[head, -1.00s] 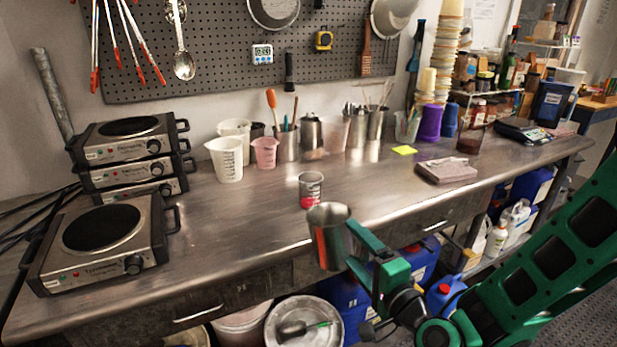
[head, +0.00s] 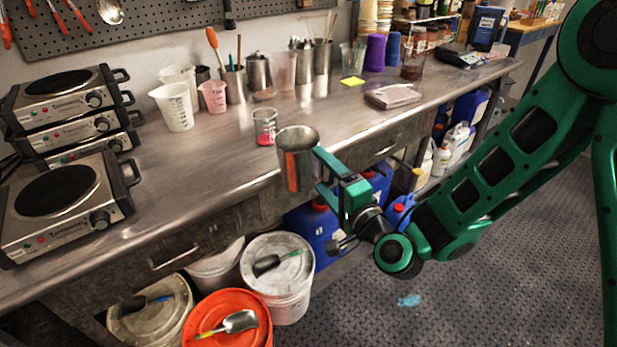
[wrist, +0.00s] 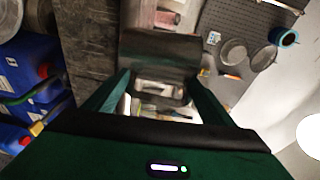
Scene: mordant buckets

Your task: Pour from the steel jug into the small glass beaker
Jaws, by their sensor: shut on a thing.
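The steel jug (head: 297,165) is held upright by my gripper (head: 320,172) at the front edge of the bench. In the wrist view the jug (wrist: 160,52) sits between the two fingers of my gripper (wrist: 155,88), which are shut on it. The small glass beaker (head: 264,126) stands on the bench just behind and left of the jug, with red in its lower part. The jug and beaker look close but apart. The jug's contents are hidden.
Stacked hot plates (head: 75,115) stand on the left of the bench. White (head: 175,107) and pink (head: 213,97) measuring jugs and steel tool pots are at the back. A wrapped block (head: 393,95) lies to the right. Buckets (head: 283,275) stand below the front edge.

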